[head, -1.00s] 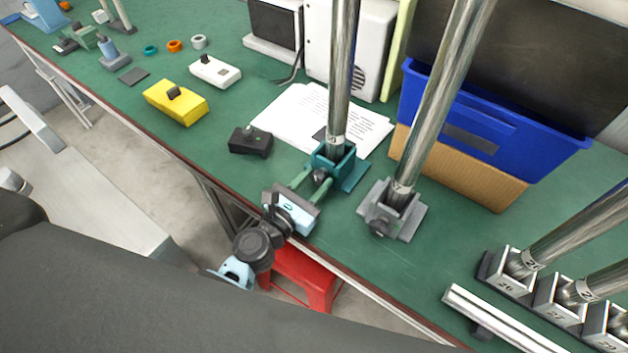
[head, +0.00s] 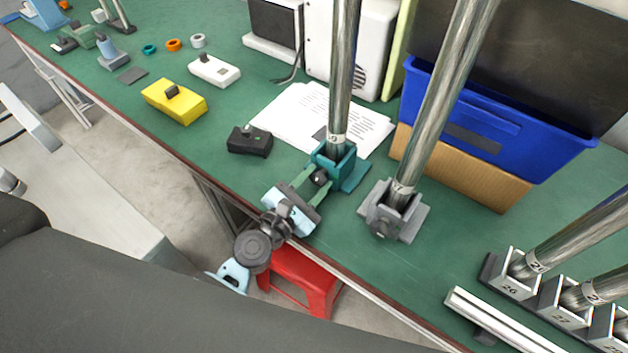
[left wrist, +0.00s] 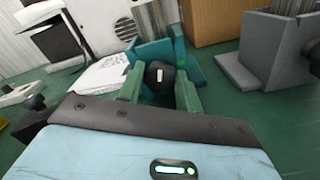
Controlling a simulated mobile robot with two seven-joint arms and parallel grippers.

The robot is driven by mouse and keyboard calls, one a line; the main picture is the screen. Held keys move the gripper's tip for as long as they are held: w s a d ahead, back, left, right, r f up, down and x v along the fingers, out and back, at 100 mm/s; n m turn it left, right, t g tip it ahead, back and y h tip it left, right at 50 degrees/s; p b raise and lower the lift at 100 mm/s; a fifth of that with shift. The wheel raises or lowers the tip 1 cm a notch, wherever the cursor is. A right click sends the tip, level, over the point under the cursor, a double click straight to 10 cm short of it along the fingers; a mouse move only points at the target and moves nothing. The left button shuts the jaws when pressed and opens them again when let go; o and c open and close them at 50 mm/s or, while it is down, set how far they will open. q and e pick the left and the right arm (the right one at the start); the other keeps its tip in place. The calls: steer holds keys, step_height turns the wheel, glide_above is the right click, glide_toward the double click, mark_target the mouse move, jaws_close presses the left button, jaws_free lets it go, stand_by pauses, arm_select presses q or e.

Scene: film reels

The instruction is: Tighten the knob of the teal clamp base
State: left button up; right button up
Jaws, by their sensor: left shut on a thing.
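The teal clamp base (head: 353,176) stands on the green bench with a steel tube (head: 343,75) upright in it. It also shows in the left wrist view (left wrist: 154,50). Its dark round knob (left wrist: 159,74) with a white mark faces my left gripper. My left gripper (head: 318,178) reaches in from the front edge of the bench. Its two green fingers are shut on the knob, one on each side, in the left wrist view (left wrist: 159,85). The white mark stands nearly upright. My right gripper is not in view.
A grey clamp base (head: 408,215) with another tube stands close to the right. White papers (head: 300,115) lie behind, and a black box (head: 250,140) is on the left. A blue bin (head: 540,145) stands at the back right. A red stool (head: 305,280) is below the bench edge.

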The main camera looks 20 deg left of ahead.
arm_select(q)
steer(key=o, duration=1)
steer(key=b+v, duration=0.1)
steer(key=v, duration=0.5)
steer(key=shift+s+a+f, duration=0.15)
steer(key=shift+s, duration=0.25)
steer(key=shift+s+a, duration=0.15)
steer(key=shift+s, duration=0.35)
